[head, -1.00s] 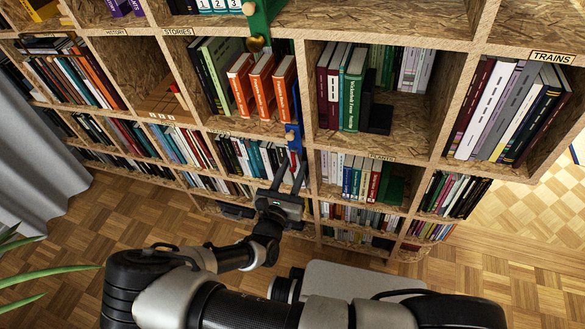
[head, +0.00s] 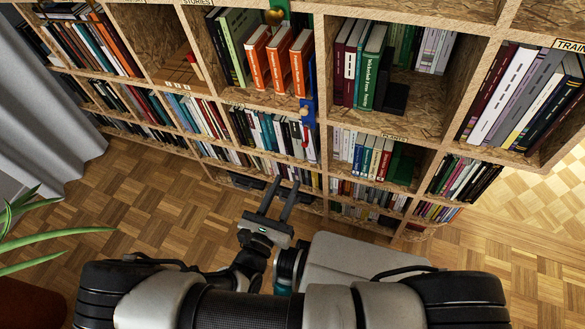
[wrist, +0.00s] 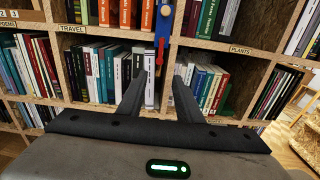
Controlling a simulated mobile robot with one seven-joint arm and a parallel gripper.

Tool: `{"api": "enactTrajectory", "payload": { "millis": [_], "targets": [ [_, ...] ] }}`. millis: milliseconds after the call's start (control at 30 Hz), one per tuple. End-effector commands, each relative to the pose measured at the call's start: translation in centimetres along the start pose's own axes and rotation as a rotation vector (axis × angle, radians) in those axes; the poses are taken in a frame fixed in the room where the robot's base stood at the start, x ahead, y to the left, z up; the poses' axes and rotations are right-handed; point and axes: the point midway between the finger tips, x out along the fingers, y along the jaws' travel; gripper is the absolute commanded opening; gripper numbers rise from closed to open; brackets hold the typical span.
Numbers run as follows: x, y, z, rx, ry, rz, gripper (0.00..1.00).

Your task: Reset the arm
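My gripper (head: 279,198) is in front of the lower part of the bookshelf (head: 240,95), above the parquet floor. Its two dark fingers stand apart with nothing between them, so it is open and empty. In the wrist view the gripper (wrist: 158,95) points at a row of books (wrist: 105,70) under the TRAVEL label, with the fingers clear of the books. My arm is folded low in front of my body in the head view.
A blue holder (head: 307,112) hangs on a shelf upright. Orange books (head: 279,62) stand above. A green plant (head: 40,225) and a grey curtain (head: 50,120) are at the left. The parquet floor (head: 140,205) is clear left of my gripper.

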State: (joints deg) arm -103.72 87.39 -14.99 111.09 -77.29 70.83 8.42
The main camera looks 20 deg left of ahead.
Motion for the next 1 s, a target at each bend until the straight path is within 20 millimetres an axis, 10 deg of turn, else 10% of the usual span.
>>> {"api": "enactTrajectory", "payload": {
  "millis": [800,1000],
  "targets": [
    [-1.9,0.0,0.0,0.003,0.002,-0.004,0.32],
    [-0.2,-1.8,2.7,0.116,0.068,-0.189,0.32]
  ]
}}
